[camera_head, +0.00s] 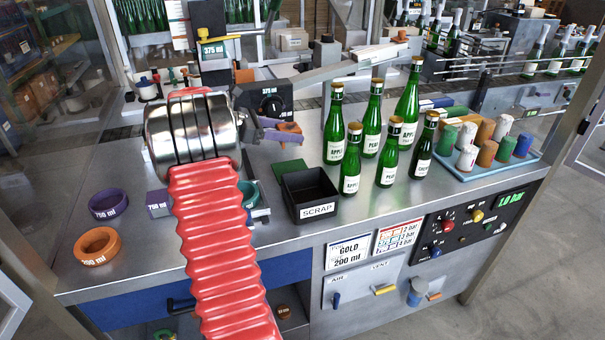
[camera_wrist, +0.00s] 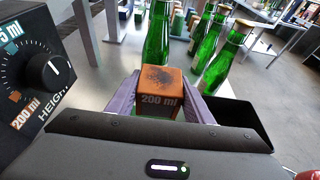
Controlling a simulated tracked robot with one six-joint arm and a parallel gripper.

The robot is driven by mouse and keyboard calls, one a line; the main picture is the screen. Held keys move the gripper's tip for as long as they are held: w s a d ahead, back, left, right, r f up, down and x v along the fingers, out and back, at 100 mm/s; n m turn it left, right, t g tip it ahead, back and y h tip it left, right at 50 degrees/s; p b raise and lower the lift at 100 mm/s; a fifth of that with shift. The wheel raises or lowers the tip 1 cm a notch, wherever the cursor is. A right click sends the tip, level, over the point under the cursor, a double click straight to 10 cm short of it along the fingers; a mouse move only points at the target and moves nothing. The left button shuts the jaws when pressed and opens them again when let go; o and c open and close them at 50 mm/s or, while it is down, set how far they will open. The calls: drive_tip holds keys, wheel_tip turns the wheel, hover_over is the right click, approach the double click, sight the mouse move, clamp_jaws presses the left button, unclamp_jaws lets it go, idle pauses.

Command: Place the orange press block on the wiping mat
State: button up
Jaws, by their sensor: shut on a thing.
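The orange press block (camera_wrist: 158,92), marked 200 ml with a dark smudged top, sits between the purple fingers of my gripper (camera_wrist: 160,100) in the wrist view. My gripper is shut on it. In the head view the block (camera_head: 290,128) shows partly behind a purple finger, beside the dial box. A flat dark green mat (camera_head: 291,171), which looks like the wiping mat, lies on the steel bench left of the scrap bin. The block appears above the bench, behind the mat in the picture; its exact height cannot be told.
The black scrap bin (camera_head: 310,192) stands right of the mat, with several green bottles (camera_head: 352,160) close behind and to the right. The dial box (camera_head: 268,104) is near my gripper. An orange ring (camera_head: 97,246) and a purple ring (camera_head: 108,204) lie at left.

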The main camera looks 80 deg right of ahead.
sight(292, 161)
drive_tip(key=shift+s+d, duration=0.1)
drive_tip(key=shift+s, duration=0.25)
drive_tip(key=shift+f, duration=3.15)
drive_tip(key=shift+f, duration=1.85)
drive_tip(key=o, duration=1.1)
drive_tip(key=shift+f, duration=0.1)
drive_tip(key=shift+w, duration=0.1)
